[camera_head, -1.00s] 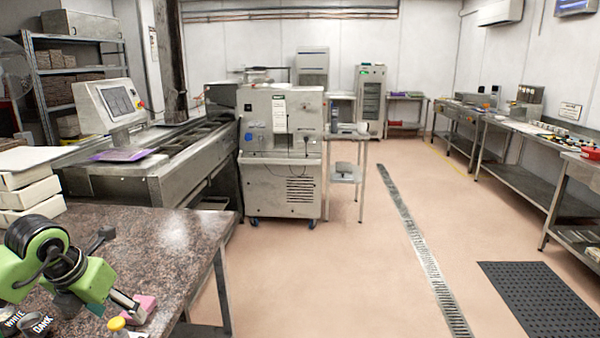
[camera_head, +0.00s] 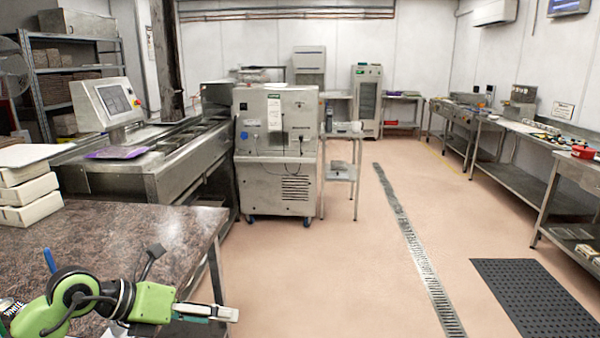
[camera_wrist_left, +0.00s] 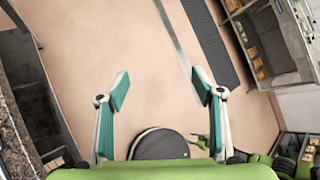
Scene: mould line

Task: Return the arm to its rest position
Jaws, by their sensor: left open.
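My left gripper (camera_head: 208,313) is low in the head view, past the near right corner of the granite-topped table (camera_head: 110,235). In the left wrist view the same gripper (camera_wrist_left: 162,88) has its two teal-padded fingers spread wide. Nothing is between them, only the pinkish floor far below. My green arm reaches in from the lower left of the head view. My right gripper cannot be made out in either view.
A tin marked WHITE (camera_head: 12,308) and a blue object (camera_head: 50,260) are on the table near my arm. White boxes (camera_head: 27,190) are stacked at the table's left. The floor (camera_head: 330,270) to the right is clear, with a drain grate (camera_head: 415,255) and black mat (camera_head: 540,300).

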